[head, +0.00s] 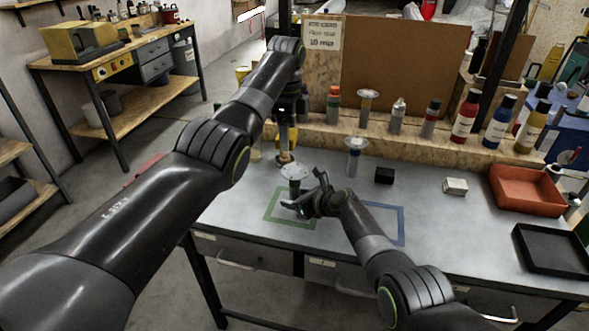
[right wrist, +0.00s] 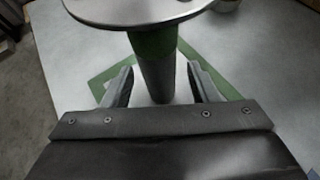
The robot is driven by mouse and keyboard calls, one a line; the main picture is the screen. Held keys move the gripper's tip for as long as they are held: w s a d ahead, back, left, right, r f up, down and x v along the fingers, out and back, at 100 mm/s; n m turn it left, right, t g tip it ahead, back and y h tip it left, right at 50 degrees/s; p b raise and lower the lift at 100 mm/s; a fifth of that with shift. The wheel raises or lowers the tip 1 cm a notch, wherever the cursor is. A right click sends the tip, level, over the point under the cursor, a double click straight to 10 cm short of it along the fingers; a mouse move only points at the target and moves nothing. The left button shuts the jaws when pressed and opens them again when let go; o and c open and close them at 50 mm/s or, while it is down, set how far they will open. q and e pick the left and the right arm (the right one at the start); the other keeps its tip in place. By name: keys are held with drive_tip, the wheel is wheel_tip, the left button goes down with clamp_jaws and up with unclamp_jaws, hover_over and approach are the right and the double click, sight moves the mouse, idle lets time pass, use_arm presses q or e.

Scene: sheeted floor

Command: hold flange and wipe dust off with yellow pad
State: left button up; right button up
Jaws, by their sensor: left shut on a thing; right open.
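The flange, a grey disc on a stem (head: 294,170), stands upright within the green square outline (head: 272,218) on the bench. In the right wrist view its disc (right wrist: 130,10) is at the top, with a green collar and a grey stem (right wrist: 156,78) below. My right gripper (head: 308,203) is open, its fingers (right wrist: 158,88) on both sides of the stem with gaps. My left gripper (head: 285,147) points down just above the disc, shut on a small pad with yellow showing at its side (head: 292,138). Its underside and any dust are too small to tell.
Another disc-topped piece (head: 356,143) stands behind to the right. A black block (head: 384,175), white box (head: 455,186), orange bin (head: 530,190) and black tray (head: 552,250) lie to the right. Bottles line the back ledge (head: 400,140). A blue square outline (head: 402,225) is clear inside.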

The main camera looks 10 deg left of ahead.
drive_tip(key=shift+s+d+r, duration=0.1)
drive_tip(key=shift+s+d+r, duration=0.2)
drive_tip(key=shift+d, duration=0.05)
drive_tip(key=shift+v, duration=5.45)
